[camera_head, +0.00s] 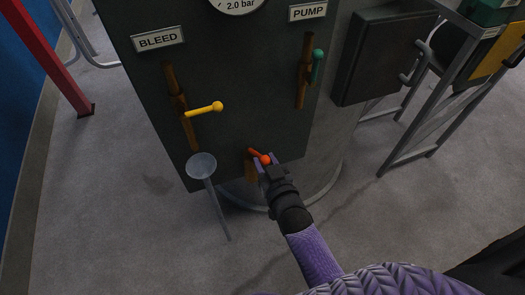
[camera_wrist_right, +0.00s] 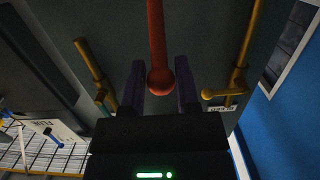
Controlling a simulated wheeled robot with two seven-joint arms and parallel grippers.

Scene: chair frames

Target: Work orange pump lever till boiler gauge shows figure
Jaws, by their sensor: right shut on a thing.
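The orange pump lever (camera_head: 254,153) sticks out low on the dark boiler panel, with a round orange knob at its end. My right gripper (camera_head: 264,163) is shut on the lever at its knob. In the right wrist view, the red-orange lever (camera_wrist_right: 156,35) runs down between the two fingers of the right gripper (camera_wrist_right: 160,75). The boiler gauge (camera_head: 237,5) is cut off by the top edge of the head view. Its lower dial reads "2.0 bar"; I cannot see the needle. My left gripper is not in view.
A yellow handle (camera_head: 205,109) sits under the BLEED label (camera_head: 158,38). A green handle (camera_head: 317,66) sits under the PUMP label (camera_head: 307,12). A dark cabinet (camera_head: 382,55) and metal frame stand right.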

